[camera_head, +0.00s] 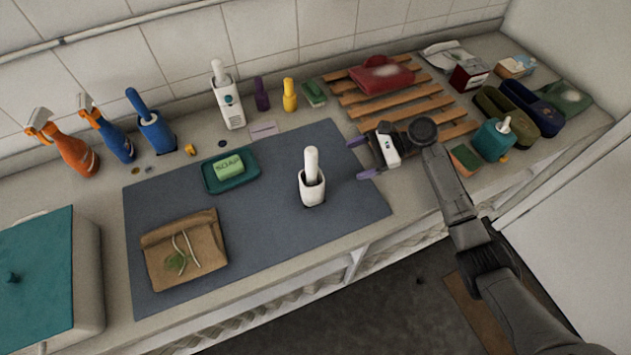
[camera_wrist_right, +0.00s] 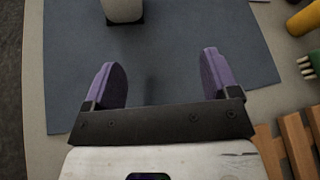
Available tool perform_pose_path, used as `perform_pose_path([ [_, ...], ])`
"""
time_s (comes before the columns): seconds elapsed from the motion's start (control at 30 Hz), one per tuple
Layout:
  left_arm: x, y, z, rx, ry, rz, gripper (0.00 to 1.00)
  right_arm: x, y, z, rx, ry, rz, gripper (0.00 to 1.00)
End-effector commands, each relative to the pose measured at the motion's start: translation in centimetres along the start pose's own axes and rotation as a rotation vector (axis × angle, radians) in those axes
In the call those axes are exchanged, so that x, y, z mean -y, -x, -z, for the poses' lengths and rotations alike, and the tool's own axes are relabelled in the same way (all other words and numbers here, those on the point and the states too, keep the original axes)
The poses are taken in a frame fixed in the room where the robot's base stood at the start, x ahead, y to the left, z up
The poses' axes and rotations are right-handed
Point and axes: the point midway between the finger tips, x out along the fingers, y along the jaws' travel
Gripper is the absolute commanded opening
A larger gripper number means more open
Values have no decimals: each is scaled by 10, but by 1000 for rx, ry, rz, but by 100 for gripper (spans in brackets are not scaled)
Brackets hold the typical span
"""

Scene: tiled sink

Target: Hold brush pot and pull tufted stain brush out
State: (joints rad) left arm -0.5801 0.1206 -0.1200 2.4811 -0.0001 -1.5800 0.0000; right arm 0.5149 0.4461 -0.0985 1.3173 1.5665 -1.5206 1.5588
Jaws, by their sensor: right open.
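A white brush pot (camera_head: 312,190) stands upright on the grey-blue mat (camera_head: 270,235). The white handle (camera_head: 311,162) of a brush rises out of it, and the brush's head is hidden inside the pot. My right gripper (camera_head: 358,158) is over the mat's right edge, to the right of the pot, with its purple fingers apart and nothing between them. In the right wrist view the pot's lower part (camera_wrist_right: 124,10) shows at the top edge, ahead of and apart from the open fingers (camera_wrist_right: 160,65). My left gripper is not in view.
A soap dish (camera_head: 251,180) and a brown package (camera_head: 160,270) lie on the mat. Spray bottles, a blue brush pot (camera_head: 156,137) and a labelled white container (camera_head: 231,110) line the back. A wooden rack (camera_head: 400,105) lies right, near my arm. Mat around the white pot is clear.

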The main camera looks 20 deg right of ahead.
Motion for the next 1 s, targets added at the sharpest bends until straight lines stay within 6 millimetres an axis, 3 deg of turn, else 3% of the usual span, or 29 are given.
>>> perform_pose_path([
  [0.1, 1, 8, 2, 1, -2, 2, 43, -15, -16, -14, 82, -119, -78, 81],
  [0.33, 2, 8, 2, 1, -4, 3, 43, -31, -32, -23, 150, -227, -156, 81],
  [0.83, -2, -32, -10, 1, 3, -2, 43, -41, -91, -30, 154, -233, -163, 81],
  [1.0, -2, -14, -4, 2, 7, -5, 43, -41, -105, -40, 153, -236, -162, 81],
])
